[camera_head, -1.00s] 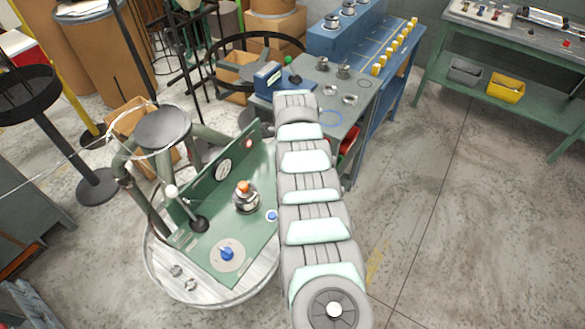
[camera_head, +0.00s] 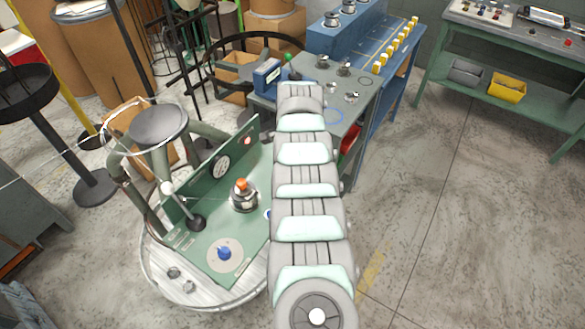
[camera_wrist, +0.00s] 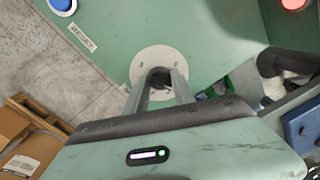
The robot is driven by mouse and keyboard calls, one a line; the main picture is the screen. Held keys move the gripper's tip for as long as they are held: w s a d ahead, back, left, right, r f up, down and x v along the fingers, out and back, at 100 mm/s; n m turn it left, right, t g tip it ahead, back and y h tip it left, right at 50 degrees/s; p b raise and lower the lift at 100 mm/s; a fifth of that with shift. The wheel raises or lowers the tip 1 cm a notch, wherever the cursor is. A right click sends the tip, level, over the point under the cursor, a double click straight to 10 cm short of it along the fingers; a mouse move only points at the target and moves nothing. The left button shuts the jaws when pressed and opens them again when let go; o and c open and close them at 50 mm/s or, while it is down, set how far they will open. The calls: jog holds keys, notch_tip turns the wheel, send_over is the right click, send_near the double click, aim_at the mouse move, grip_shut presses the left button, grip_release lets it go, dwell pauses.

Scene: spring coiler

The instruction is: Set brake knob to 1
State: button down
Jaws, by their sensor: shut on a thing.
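In the wrist view, a round pale dial plate (camera_wrist: 147,62) lies on the green machine panel (camera_wrist: 215,35). At its middle is a dark knob (camera_wrist: 160,84), partly hidden between the fingers. My gripper (camera_wrist: 161,82) is shut on this knob. The scale marks and any pointer on it are too small or hidden to read. In the head view, my arm covers this part of the green machine (camera_head: 185,243), so neither the gripper nor the held knob shows there.
A blue button (camera_wrist: 62,5) with a label and a red button (camera_wrist: 295,3) are near the dial. In the head view, an orange-topped fitting (camera_head: 243,195), a blue knob (camera_head: 224,253) and a lever (camera_head: 195,222) stand left of my arm. The floor at right is clear.

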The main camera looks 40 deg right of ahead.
jog(key=shift+n, duration=0.6)
jog(key=shift+b, duration=0.35)
jog(key=c, duration=1.1)
grip_release()
jog(key=shift+o, duration=0.2)
notch_tip(320, 180, up, 11)
jog(key=p, duration=0.1)
jog(key=shift+s+p, duration=0.3)
jog(key=shift+p, duration=0.1)
jog(key=shift+f, duration=0.1)
